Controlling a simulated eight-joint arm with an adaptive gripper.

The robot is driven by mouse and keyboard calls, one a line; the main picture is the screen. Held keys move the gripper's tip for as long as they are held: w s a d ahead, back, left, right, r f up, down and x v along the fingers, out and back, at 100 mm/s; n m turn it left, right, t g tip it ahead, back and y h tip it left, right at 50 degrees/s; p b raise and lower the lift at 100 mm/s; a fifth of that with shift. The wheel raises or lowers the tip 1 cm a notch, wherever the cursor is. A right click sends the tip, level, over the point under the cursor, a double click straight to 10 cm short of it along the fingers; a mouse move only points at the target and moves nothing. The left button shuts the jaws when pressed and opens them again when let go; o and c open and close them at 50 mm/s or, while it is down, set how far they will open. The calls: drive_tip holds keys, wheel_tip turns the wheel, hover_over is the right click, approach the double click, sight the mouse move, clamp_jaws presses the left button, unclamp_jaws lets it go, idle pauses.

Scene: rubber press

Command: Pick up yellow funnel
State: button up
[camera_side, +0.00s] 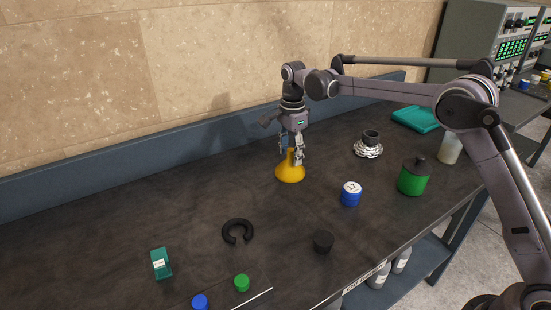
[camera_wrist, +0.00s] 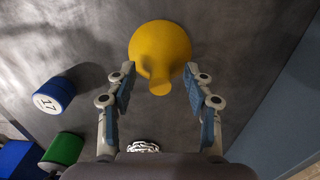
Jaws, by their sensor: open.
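The yellow funnel (camera_side: 290,173) stands on the dark bench top, wide end down and spout up. My gripper (camera_side: 291,158) is right above it and points down, with its fingers around the height of the spout. In the wrist view the funnel (camera_wrist: 160,50) lies just ahead of my gripper (camera_wrist: 160,78). The two fingers are apart, one to each side of the spout, and a gap shows between them and the spout. Nothing is held. In the side view the fingers hide part of the spout.
A blue tin labelled 17 (camera_side: 351,194) and a green canister (camera_side: 413,177) stand to the right. A silver coil-like part (camera_side: 368,147) is behind them. A black ring (camera_side: 237,231), black cylinder (camera_side: 323,242) and teal box (camera_side: 161,263) are in front. A raised back edge runs behind.

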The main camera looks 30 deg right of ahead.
clamp_jaws()
